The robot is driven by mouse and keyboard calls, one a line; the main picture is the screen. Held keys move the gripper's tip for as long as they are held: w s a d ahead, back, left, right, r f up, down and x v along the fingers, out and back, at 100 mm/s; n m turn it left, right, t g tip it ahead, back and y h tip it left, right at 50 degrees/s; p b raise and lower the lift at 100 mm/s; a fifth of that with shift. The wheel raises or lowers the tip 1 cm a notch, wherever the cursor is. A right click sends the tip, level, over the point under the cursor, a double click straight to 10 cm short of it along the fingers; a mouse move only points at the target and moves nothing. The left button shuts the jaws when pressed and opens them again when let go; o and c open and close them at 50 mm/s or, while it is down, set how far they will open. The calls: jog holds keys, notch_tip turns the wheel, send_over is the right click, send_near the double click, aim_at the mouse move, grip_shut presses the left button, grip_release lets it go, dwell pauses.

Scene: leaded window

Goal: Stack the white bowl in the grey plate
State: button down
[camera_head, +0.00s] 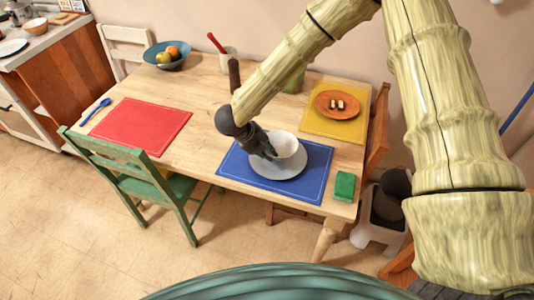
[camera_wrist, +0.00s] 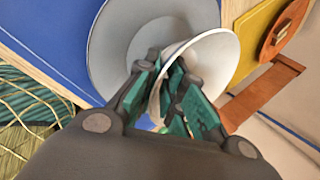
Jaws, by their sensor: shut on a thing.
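The white bowl (camera_head: 287,150) is over the grey plate (camera_head: 290,169), which lies on the blue placemat (camera_head: 312,188). My gripper (camera_head: 266,149) is at the left side of the bowl and shut on its rim. In the wrist view the fingers (camera_wrist: 172,95) pinch the wall of the white bowl (camera_wrist: 222,52), which is tilted relative to the grey plate (camera_wrist: 102,48) beyond it. Whether the bowl touches the plate is hard to tell.
A green sponge (camera_head: 344,186) lies right of the placemat. An orange plate (camera_head: 336,104) with food sits on a yellow mat (camera_head: 318,123). A red mat (camera_head: 141,125) lies left, and a blue fruit bowl (camera_head: 167,56) stands behind. A green chair (camera_head: 150,180) stands in front.

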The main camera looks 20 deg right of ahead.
jog(key=shift+f, duration=1.05)
jog(key=shift+f, duration=0.25)
jog(key=c, duration=1.5)
grip_release()
jog(key=shift+r, duration=0.25)
jog(key=b+v, duration=0.2)
jog(key=v, duration=1)
jog(key=shift+a, duration=0.1)
jog(key=shift+f, duration=0.1)
